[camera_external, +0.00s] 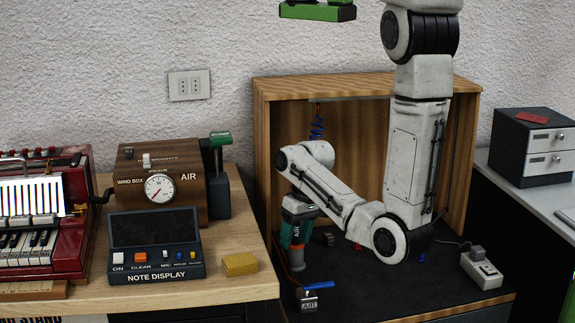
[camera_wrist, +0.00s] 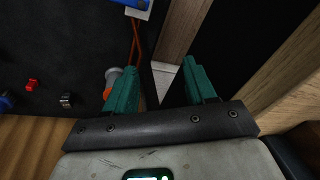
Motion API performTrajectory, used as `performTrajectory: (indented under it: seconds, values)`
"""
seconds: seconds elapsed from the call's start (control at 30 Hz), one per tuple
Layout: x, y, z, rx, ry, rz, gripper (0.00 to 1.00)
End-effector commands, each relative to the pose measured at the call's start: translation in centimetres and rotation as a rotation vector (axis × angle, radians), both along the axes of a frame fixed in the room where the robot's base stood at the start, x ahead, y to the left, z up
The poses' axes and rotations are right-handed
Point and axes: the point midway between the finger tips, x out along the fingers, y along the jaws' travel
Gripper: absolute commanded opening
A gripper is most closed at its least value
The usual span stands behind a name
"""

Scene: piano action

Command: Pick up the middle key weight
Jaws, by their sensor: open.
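Three small pieces lie on the dark floor of the wooden box: a dark grey metallic one (camera_external: 328,239), a red one (camera_external: 357,247) and a blue one (camera_external: 421,258). The red piece sits between the other two. In the wrist view the red piece (camera_wrist: 32,85), metallic piece (camera_wrist: 67,100) and part of the blue piece (camera_wrist: 5,102) show at left, outside the jaws. I cannot tell for sure which are key weights. My gripper (camera_external: 295,238) points down, left of these pieces. In the wrist view its teal fingers (camera_wrist: 157,75) are open with nothing gripped.
A grey and orange cylinder (camera_external: 297,260) stands close by my gripper, with an orange hose. An AIR block with a blue lever (camera_external: 308,298) is in front. A power strip (camera_external: 482,268) lies at right.

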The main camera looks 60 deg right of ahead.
Motion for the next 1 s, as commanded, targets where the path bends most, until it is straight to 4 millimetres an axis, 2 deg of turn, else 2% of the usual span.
performTrajectory:
  seconds: [0.03,0.1,0.27,0.37,0.43,0.6,0.7,0.8,0.9,1.0]
  values:
    - [0.7,-2.1,-0.3,-0.002,-0.002,-0.032,0.55]
    - [1.4,-4.6,-0.7,-0.005,-0.002,-0.063,0.55]
    - [1.4,-11.2,-1.6,-0.020,0.015,-0.138,0.55]
    - [0.1,-15.8,-2.2,-0.036,0.039,-0.191,0.55]
    - [-1.5,-19.1,-2.6,-0.046,0.061,-0.230,0.55]
    - [-6.7,-25.8,-3.7,-0.069,0.125,-0.320,0.55]
    - [-9.6,-28.2,-4.1,-0.074,0.157,-0.358,0.55]
    - [-11.4,-29.6,-4.4,-0.077,0.177,-0.379,0.55]
    - [-12.1,-30.1,-4.8,-0.078,0.187,-0.388,0.55]
    - [-12.2,-30.1,-6.2,-0.078,0.189,-0.389,0.55]
